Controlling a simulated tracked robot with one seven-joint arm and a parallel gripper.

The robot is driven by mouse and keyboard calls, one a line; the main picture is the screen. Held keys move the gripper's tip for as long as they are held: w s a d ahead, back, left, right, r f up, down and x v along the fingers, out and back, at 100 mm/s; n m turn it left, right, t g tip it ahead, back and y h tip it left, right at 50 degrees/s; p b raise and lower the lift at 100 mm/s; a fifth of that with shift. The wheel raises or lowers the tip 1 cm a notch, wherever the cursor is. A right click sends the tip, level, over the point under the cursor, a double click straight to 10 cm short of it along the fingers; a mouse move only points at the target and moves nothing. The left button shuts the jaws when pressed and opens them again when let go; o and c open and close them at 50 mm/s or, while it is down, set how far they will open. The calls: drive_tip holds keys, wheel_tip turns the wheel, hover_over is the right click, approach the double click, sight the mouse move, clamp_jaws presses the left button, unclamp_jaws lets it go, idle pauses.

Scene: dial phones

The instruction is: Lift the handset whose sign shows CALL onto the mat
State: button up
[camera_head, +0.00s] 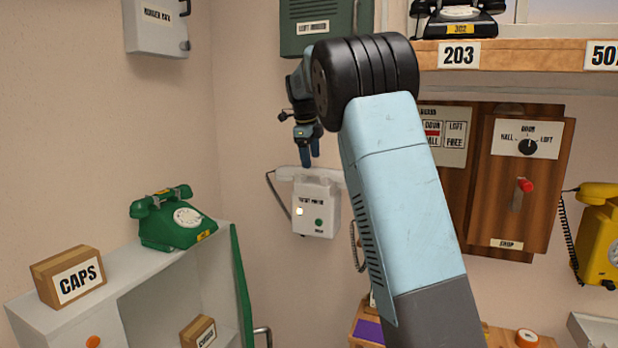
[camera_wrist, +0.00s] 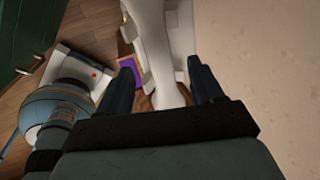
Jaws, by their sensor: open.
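A white wall phone (camera_head: 317,212) hangs by the corner, with a small lit window and a green button; its label is too small to read surely. Its white handset (camera_head: 300,173) lies across the top. My gripper (camera_head: 310,160) points down just above the handset. In the wrist view my gripper (camera_wrist: 160,80) is open, and the white handset (camera_wrist: 158,60) runs between the two fingers, not clasped. A purple mat (camera_head: 368,330) lies on a wooden surface below, partly hidden by my arm; the mat also shows in the wrist view (camera_wrist: 128,70).
A green phone (camera_head: 172,222) and a CAPS box (camera_head: 70,278) stand on the white cabinet (camera_head: 215,260) at left. A yellow phone (camera_head: 598,235) hangs at right. A black phone (camera_head: 457,18) sits on the upper shelf. A wooden panel (camera_head: 480,190) is behind my arm.

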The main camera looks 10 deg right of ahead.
sight(313, 168)
drive_tip(key=shift+x, duration=2.85)
drive_tip(key=shift+s+d, duration=0.1)
